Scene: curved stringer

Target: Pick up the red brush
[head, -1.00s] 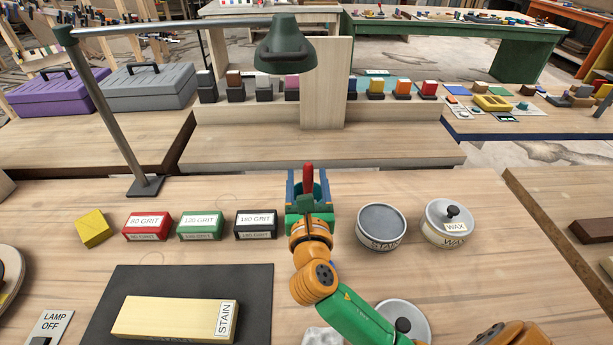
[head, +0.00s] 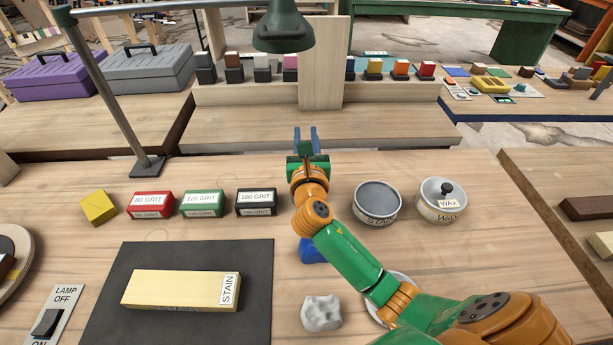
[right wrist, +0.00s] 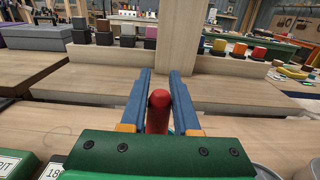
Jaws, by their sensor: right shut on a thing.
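The red brush shows in the right wrist view as a rounded red handle end (right wrist: 158,110) between the two blue fingers. My right gripper (head: 306,142) is shut on it; its fingers (right wrist: 160,88) also show in the wrist view, standing on either side of the red handle. In the head view the gripper is at the far middle of the bench, fingers pointing away, and I cannot make out the brush there. The brush's lower part is hidden behind the green gripper body. My left gripper is not in view.
Grit blocks and a yellow block (head: 98,207) stand left of my right arm. A stain tin (head: 377,203) and a wax tin (head: 441,200) stand right. A dark mat (head: 110,275) holds a wooden board (head: 180,291). A lamp (head: 283,30) hangs beyond. A blue item (head: 314,250) lies partly under my arm.

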